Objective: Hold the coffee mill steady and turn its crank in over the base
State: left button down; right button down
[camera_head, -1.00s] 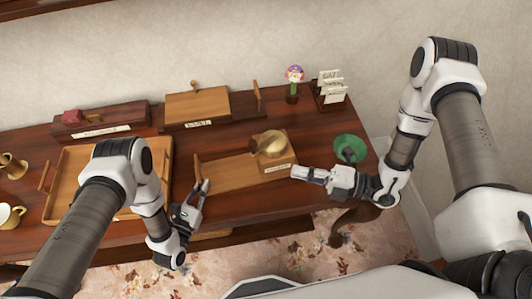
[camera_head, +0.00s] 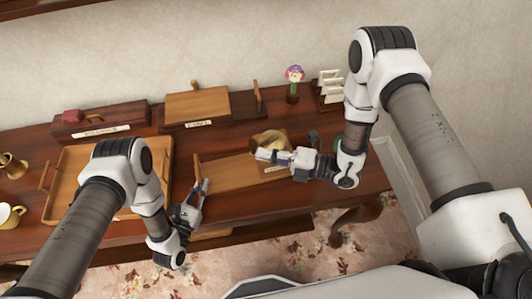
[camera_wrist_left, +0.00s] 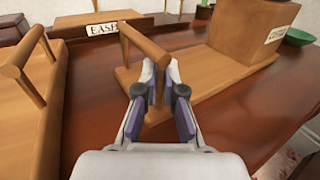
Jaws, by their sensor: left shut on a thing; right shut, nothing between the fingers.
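A wooden handle (camera_wrist_left: 143,40) rises at the near end. My left gripper (camera_head: 204,186) is shut on this handle; its fingers also show in the left wrist view (camera_wrist_left: 160,78). Contact there is unclear. I cannot make out the crank.
A wooden tray (camera_head: 75,163) lies left of the mill. A flower in a vase (camera_head: 293,80) and a card rack (camera_head: 328,85) stand back right. A green bowl (camera_wrist_left: 298,38) is right of the mill, mostly hidden in the head view.

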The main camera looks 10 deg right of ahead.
aim_at(252, 148)
jog(key=shift+w+a, duration=0.4)
jog(key=shift+a, duration=0.1)
dwell(0.4)
jog(key=shift+w+a, duration=1)
dwell(0.4)
dwell(1.5)
